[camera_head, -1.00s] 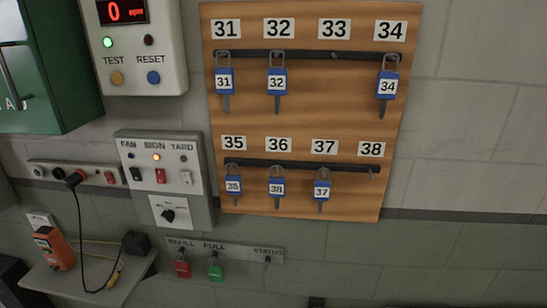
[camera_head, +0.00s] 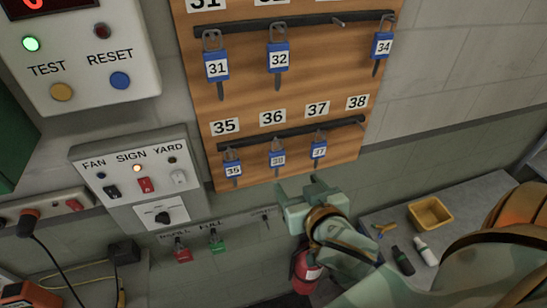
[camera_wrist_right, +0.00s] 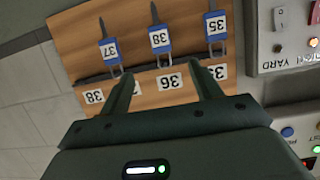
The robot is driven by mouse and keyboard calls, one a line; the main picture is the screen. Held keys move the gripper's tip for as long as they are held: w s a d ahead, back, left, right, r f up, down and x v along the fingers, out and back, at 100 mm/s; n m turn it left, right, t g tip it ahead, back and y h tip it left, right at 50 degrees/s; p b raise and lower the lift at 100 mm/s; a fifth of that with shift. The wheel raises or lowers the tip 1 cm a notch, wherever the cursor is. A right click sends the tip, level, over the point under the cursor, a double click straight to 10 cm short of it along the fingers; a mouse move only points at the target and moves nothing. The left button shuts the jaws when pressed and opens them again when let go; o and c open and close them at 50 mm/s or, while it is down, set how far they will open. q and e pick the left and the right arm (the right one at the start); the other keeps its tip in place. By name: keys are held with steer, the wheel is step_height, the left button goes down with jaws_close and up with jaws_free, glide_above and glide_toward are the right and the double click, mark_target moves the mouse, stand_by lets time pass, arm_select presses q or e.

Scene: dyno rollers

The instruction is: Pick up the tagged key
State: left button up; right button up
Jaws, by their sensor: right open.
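Keys with blue numbered tags hang on the wooden board. On the lower rail are key 35 (camera_head: 232,171), key 38 (camera_head: 277,160) under label 36, and key 37 (camera_head: 319,151). On the upper rail are key 31 (camera_head: 216,67), key 32 (camera_head: 278,59) and key 34 (camera_head: 382,46). My right gripper (camera_head: 298,185) is open and empty, just below the lower keys. In the right wrist view, key 38 (camera_wrist_right: 160,38) lies ahead between the open fingers (camera_wrist_right: 162,80), with key 37 (camera_wrist_right: 109,50) and key 35 (camera_wrist_right: 217,24) either side. My left gripper is out of view.
The lower-rail peg under label 38 (camera_head: 357,102) is empty. A switch box (camera_head: 140,180) stands left of the board, with red and green tags (camera_head: 182,252) below. A fire extinguisher (camera_head: 306,272) is under my gripper. A shelf (camera_head: 470,200) at right holds a yellow tray (camera_head: 430,214) and bottles.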

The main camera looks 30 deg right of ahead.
steer(key=b, duration=0.5)
glide_toward(278, 157)
steer(key=f, duration=0.1)
steer(key=x, duration=0.2)
steer(key=b+x, duration=0.1)
steer(key=x, duration=0.1)
steer(key=shift+w+r, duration=0.15)
steer(key=shift+w, duration=0.25)
steer(key=shift+w+d, duration=0.3)
steer(key=shift+w, duration=0.1)
steer(key=x, duration=0.5)
steer(key=shift+w+a+p, duration=0.1)
steer(key=shift+w+p, duration=0.05)
steer(key=shift+p, duration=0.25)
steer(key=c, duration=1.1)
